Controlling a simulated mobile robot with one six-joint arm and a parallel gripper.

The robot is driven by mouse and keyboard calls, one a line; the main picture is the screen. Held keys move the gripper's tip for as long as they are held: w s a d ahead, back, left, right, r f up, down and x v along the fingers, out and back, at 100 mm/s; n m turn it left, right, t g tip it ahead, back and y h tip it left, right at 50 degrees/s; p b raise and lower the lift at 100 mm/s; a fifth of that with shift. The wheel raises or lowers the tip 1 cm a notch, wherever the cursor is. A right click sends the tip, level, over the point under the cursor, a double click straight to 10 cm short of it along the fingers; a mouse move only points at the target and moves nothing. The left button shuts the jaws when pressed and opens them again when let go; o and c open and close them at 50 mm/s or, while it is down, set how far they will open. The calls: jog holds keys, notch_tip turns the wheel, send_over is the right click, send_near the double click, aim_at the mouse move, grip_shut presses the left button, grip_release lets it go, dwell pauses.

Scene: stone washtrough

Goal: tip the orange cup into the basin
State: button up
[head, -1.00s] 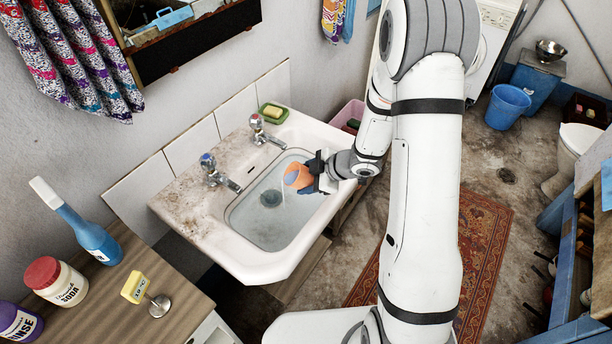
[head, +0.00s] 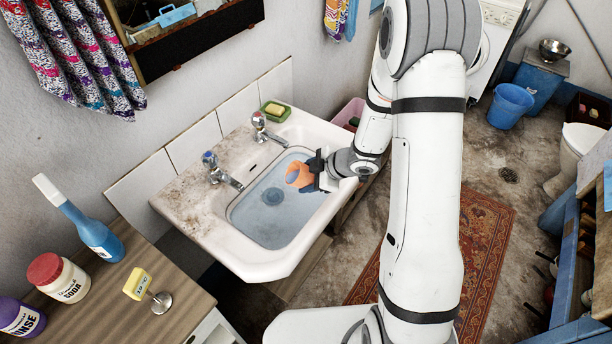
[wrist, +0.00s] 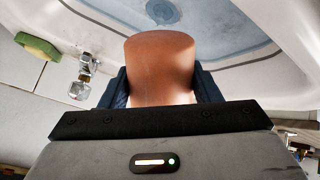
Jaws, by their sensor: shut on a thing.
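The orange cup (head: 304,182) is held over the right part of the basin (head: 262,232) in the head view, tilted, with its mouth toward the left. No stream shows from its mouth. The basin holds bluish water, and its drain is visible below the surface. My gripper (head: 313,174) is shut on the cup from the right side. In the wrist view, the cup (wrist: 160,62) stands out between the two dark fingers of my gripper (wrist: 163,88), and the basin (wrist: 225,40) lies beyond it. The cup's inside is hidden there.

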jog(key=shift+a+h, duration=0.2)
jog(key=shift+h, duration=0.7)
jog(key=shift+f, duration=0.1)
dwell(0.4)
jog(key=shift+a+f+n+h, duration=0.1)
jog(key=shift+a+n+h, duration=0.1)
jog(key=shift+h, duration=0.3)
jog(key=shift+a+f+n+h, duration=0.1)
jog(key=shift+n+h, duration=0.1)
jog(key=shift+h, duration=0.3)
jog(key=shift+d, duration=0.1)
jog(key=shift+r, duration=0.1)
jog(key=shift+a+h, duration=0.2)
jog(key=shift+h, duration=0.4)
jog(key=shift+a+r+h, duration=0.1)
jog(key=shift+a+h, duration=0.05)
jog(key=shift+h, duration=0.15)
